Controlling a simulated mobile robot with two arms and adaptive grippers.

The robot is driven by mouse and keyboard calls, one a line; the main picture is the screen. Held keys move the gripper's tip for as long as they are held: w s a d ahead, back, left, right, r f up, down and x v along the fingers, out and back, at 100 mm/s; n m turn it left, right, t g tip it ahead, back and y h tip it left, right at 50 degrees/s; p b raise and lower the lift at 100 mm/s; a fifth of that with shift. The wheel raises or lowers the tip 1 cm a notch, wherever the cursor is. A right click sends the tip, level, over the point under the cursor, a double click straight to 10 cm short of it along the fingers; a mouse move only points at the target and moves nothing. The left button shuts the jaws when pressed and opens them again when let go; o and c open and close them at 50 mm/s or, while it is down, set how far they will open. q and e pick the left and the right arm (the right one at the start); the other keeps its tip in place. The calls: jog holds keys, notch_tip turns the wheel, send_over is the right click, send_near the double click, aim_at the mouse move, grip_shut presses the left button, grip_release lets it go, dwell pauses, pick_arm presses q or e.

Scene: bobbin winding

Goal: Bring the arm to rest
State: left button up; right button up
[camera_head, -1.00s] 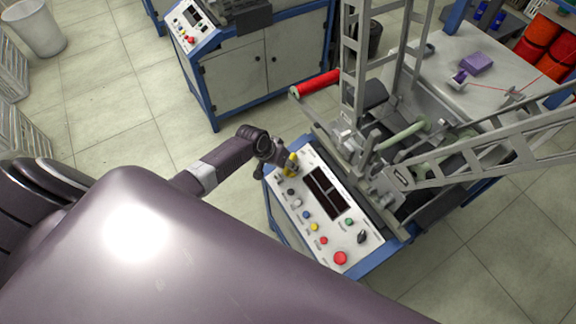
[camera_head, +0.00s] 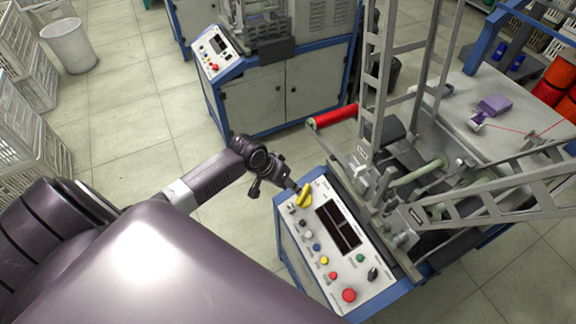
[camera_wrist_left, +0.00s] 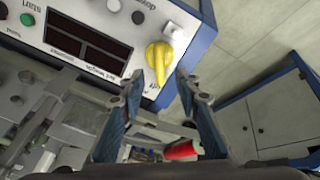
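My left gripper (camera_head: 291,188) is just beside the yellow rotary switch (camera_head: 304,196) at the upper left corner of the machine's control panel (camera_head: 340,285). My right gripper is not in view.
The panel holds several buttons, a red button (camera_head: 349,295) and a dark display (camera_head: 338,226). A red bobbin (camera_head: 335,116) sticks out behind it. The winding machine's grey frame (camera_head: 480,195) rises to the right. Floor (camera_head: 130,130) is free behind my arm.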

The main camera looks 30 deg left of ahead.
pick_arm(q)
jog(key=shift+v, duration=0.8)
jog(key=s+d+m, duration=0.2)
jog(key=s+d, duration=0.8)
jog(key=s, duration=0.2)
jog(key=s+r+y, duration=0.2)
jog(key=s+r, duration=0.5)
jog(key=s, duration=0.3)
notch_tip(320, 180, down, 26)
jog(key=s+g+b, duration=0.1)
jog(key=s+g, duration=0.1)
jog(key=s+a+f, duration=0.2)
jog(key=s+f, duration=0.7)
jog(key=s+a+f+g+b, duration=0.1)
jog(key=s+a+f, duration=0.1)
jog(key=s+f, duration=0.6)
jog(key=shift+s+f+b, duration=0.3)
jog(key=shift+s+f, duration=0.05)
jog(key=shift+f, duration=0.5)
